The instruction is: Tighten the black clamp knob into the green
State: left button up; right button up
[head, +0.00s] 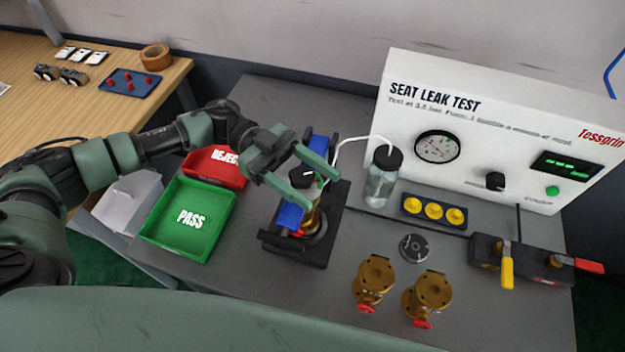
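The black clamp knob (302,177) has a white pointer mark and sits on top of the test fixture, above a blue clamp bar (290,215). A brass valve (312,222) stands under the clamp on the black fixture base (295,249), partly hidden. Green shows beside the knob, but I cannot make out a scale clearly. My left gripper (322,190) reaches in from the left with its two green fingers apart, one on each side of the knob as seen here. I cannot tell whether they touch it. My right gripper is not in view.
A green PASS tray (189,243) and a red REJECT tray (214,168) lie left of the fixture. A bottle (382,180) with a tube, a white test panel (482,120) and yellow caps (433,211) stand right. Two brass valves (375,278) stand in front.

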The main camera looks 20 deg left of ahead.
aim_at(292, 169)
pick_arm(q)
jog(key=shift+a, duration=0.1)
jog(key=shift+w+a+f+b, duration=0.1)
jog(key=shift+w+a+b, duration=0.15)
jog(key=shift+a+b, duration=0.05)
jog(key=b+v, duration=0.2)
jog(key=v, duration=0.4)
jog(key=shift+a, duration=0.15)
jog(key=shift+w+a, duration=0.1)
jog(key=shift+a, duration=0.2)
